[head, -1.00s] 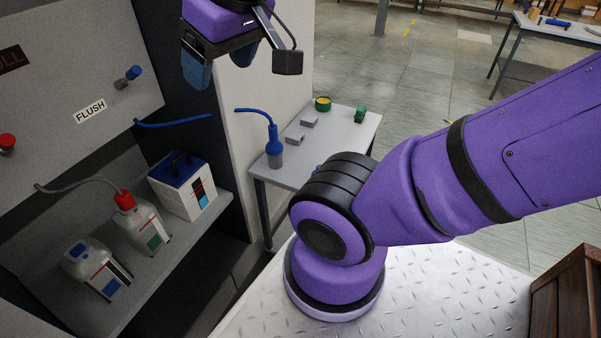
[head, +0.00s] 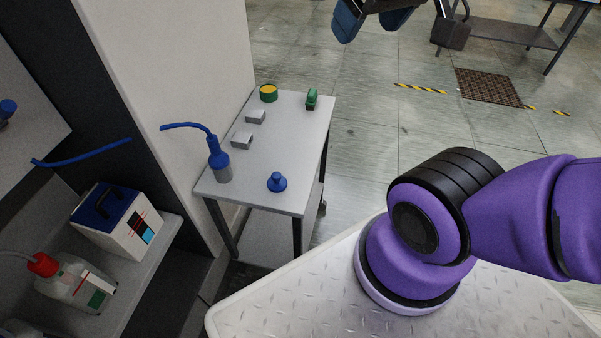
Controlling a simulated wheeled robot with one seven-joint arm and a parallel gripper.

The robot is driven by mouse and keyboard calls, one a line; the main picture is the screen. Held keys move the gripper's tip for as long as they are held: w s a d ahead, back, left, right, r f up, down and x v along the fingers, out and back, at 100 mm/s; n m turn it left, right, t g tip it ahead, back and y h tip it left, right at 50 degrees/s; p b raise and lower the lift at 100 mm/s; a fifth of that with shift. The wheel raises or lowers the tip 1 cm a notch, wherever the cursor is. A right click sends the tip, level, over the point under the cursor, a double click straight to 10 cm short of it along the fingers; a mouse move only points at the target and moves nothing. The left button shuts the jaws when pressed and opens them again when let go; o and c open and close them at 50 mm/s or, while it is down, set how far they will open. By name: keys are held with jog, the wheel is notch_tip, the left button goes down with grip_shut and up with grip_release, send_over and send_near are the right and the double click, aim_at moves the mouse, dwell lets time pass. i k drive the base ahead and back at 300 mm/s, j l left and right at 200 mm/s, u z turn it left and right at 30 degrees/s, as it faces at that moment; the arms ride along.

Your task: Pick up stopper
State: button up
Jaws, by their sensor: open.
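The blue stopper (head: 277,182) stands upright near the front edge of the small grey table (head: 262,196). It has a round base and a small knob. My gripper (head: 372,22) is only partly in view at the top of the picture, with its blue fingers apart and nothing seen between them. It appears up and to the right of the stopper, well clear of it. The upper part of the gripper is cut off by the picture edge.
A blue-topped bottle with a tube (head: 222,168) stands left of the stopper. Two grey blocks (head: 242,141), a yellow-green tin (head: 268,93) and a green item (head: 311,98) lie farther back. A blue-lidded box (head: 115,220) and a red-capped bottle (head: 75,283) are on the left shelf.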

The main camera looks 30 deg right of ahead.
aim_at(277, 183)
jog(key=u, duration=1.8)
jog(key=i+j+z, duration=0.1)
jog(key=z, duration=0.25)
jog(key=j+z, duration=0.15)
jog(key=z, duration=0.2)
jog(key=i+j+z, duration=0.1)
jog(key=z, duration=0.25)
